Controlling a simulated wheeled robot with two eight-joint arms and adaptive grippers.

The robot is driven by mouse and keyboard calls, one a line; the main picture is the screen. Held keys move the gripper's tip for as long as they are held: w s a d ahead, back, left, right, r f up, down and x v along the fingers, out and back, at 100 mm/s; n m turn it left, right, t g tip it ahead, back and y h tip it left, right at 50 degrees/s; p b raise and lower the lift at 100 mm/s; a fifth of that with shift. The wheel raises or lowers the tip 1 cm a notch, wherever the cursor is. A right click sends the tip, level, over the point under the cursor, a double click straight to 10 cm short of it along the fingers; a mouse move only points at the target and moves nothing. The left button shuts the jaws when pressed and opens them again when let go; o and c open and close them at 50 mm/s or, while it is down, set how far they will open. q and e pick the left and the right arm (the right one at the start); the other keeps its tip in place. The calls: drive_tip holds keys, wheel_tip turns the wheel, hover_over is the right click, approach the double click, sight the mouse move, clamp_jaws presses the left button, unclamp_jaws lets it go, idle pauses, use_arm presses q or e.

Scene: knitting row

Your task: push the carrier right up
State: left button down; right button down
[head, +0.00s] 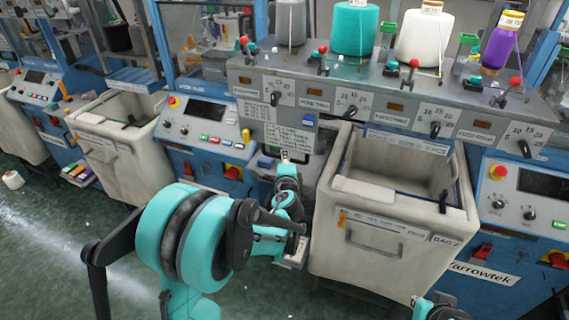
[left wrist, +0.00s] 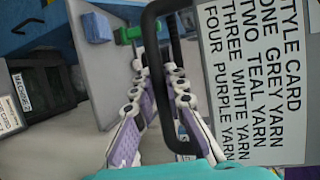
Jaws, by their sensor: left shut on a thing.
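My left gripper (head: 288,165) is at the front of the grey machine panel (head: 300,92), just below the style card (head: 275,136). In the left wrist view its purple-padded fingers (left wrist: 155,105) are closed around one bar of a black loop handle (left wrist: 151,42). The style card (left wrist: 245,80) is beside the handle there. I take the handle to be the carrier's; the carrier's body cannot be told apart clearly, and my arm hides part of this area in the head view. My right gripper is out of sight.
Another bin (head: 118,165) is at the left. Teal (head: 355,30), white (head: 425,38) and purple (head: 498,48) cones stand on top. Green floor lies in front.

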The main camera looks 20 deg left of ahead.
sight(285, 103)
use_arm(q)
wheel_tip(285, 103, up, 20)
drive_tip(key=p, duration=1.2)
drive_tip(key=shift+w, duration=0.15)
drive_tip(key=shift+r, duration=0.1)
drive_tip(key=c, duration=1.6)
unclamp_jaws()
drive_tip(key=shift+o, duration=0.3)
